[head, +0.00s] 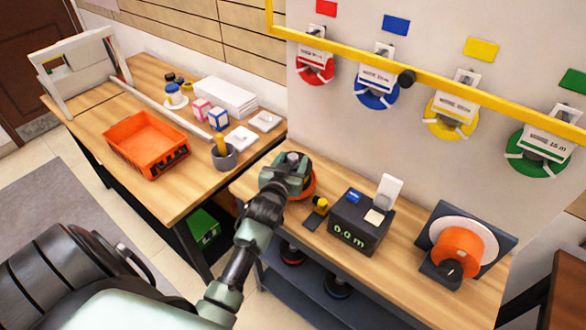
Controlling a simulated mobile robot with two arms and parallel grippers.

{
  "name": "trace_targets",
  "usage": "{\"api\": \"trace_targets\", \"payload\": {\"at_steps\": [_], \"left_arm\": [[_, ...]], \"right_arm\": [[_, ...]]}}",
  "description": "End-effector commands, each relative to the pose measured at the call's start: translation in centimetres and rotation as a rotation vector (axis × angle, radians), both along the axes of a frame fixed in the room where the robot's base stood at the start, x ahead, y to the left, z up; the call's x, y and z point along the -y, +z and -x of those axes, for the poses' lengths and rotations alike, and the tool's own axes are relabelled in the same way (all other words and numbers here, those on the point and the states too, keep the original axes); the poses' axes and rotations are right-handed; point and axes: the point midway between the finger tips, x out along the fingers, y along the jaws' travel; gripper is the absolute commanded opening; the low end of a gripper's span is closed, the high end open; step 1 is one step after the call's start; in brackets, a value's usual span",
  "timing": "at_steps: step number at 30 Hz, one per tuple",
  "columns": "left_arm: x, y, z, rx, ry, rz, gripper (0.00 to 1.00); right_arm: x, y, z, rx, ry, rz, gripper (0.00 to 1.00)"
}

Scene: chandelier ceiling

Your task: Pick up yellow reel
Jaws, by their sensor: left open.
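The yellow reel (450,116) hangs on the wall at the upper right, under a yellow square label, with a white tag across its front. The yellow rail passes in front of the row of reels. My left gripper (293,163) is open, over the left end of the workbench. It is well to the left of the yellow reel and lower, and does not touch it. My right gripper is not in view.
Red (315,68), blue (377,92) and green (538,154) reels hang in the same row. The yellow rail (425,79) is an obstacle. The workbench (405,258) holds a dark box (358,223) and an orange spool (458,252). An orange crate (146,143) is left.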

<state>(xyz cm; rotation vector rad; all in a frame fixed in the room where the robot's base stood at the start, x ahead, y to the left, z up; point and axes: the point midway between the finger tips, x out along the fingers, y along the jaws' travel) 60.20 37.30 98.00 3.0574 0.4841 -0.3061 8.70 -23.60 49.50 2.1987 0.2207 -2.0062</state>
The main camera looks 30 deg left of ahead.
Motion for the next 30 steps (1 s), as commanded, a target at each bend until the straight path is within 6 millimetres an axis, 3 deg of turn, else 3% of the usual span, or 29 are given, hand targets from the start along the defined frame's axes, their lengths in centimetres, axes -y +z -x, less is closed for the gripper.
{"api": "trace_targets", "payload": {"at_steps": [3,11,16,17,30], "left_arm": [[-0.31,-0.15,-0.92,0.000,0.000,0.000,0.52],[-0.36,-0.27,-1.05,0.000,0.000,0.000,0.50],[-0.36,-0.26,-1.04,0.000,0.000,0.000,0.02],[-0.36,-0.27,-1.04,0.000,0.000,0.000,0.00],[-0.34,-0.30,-1.03,-0.001,0.000,0.000,0.00]], "right_arm": [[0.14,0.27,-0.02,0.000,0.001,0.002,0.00],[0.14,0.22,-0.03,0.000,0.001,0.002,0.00],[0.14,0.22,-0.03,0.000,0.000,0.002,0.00],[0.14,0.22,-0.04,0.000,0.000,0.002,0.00],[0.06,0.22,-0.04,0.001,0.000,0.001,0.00]]}}
